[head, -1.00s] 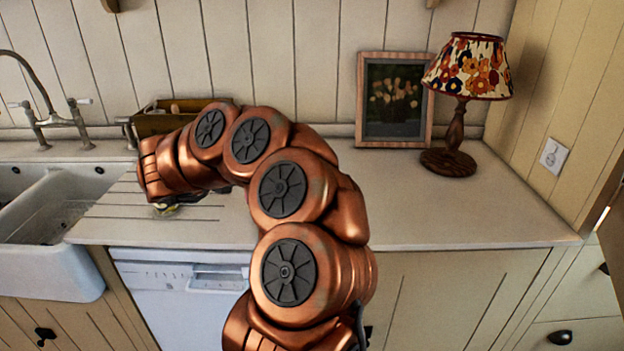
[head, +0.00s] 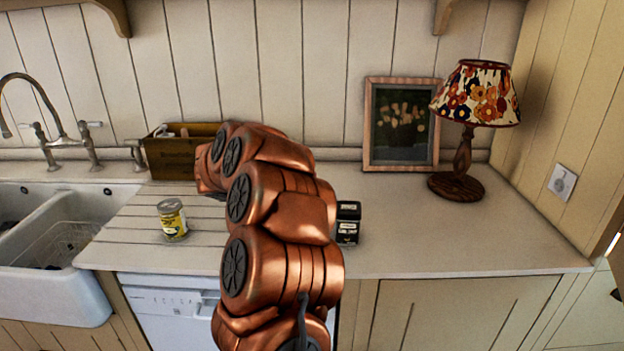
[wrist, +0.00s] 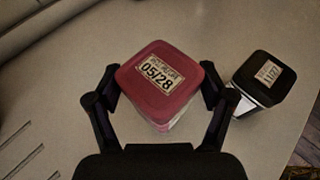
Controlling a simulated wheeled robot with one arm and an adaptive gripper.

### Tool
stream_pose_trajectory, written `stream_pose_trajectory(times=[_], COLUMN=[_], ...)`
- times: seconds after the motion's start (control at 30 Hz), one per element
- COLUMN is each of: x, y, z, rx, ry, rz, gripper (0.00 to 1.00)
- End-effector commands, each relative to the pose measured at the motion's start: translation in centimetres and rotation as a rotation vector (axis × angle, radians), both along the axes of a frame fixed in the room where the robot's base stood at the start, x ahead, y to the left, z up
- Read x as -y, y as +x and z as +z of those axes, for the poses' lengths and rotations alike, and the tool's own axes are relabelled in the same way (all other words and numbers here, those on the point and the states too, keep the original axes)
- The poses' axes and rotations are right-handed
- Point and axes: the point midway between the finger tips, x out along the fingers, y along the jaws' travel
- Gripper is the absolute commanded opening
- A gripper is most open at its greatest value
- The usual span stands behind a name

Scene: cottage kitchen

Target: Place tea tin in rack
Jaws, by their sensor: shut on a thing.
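In the wrist view, a square tin with a dark red lid (wrist: 160,82) stands between the fingers of my gripper (wrist: 160,92), which is shut on its sides. Its lid label reads 05/28. A black-lidded tin (wrist: 265,80) stands just to the right, apart from it. The black-lidded tin also shows in the head view (head: 347,222), just right of my arm. My arm hides the gripper and the red-lidded tin in the head view. I cannot tell which tin is the tea tin, and no rack is clearly recognisable.
A yellow-labelled can (head: 172,220) stands on the grooved drainer beside the white sink (head: 55,290). A wooden box (head: 175,158) stands at the wall. A framed picture (head: 400,125) and a lamp (head: 462,130) are back right. The counter's right part is clear.

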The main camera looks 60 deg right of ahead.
Motion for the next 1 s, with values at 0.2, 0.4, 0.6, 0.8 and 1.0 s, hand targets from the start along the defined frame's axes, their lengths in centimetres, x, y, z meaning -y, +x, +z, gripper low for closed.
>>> stream_pose_trajectory(times=[0.2, 0.4, 0.6, 0.8, 1.0], x=[3.0, 5.4, 6.7, 6.8, 6.8], y=[0.3, 0.5, 0.8, 0.7, 0.7], z=[-0.1, -0.3, -0.6, -1.6, -3.6], rx=[-0.005, -0.003, -0.003, -0.006, -0.005], ry=[0.001, -0.001, 0.001, 0.001, 0.000], rz=[0.000, -0.001, 0.003, 0.003, 0.003], gripper=[0.36, 0.36, 0.36, 0.36, 0.36])
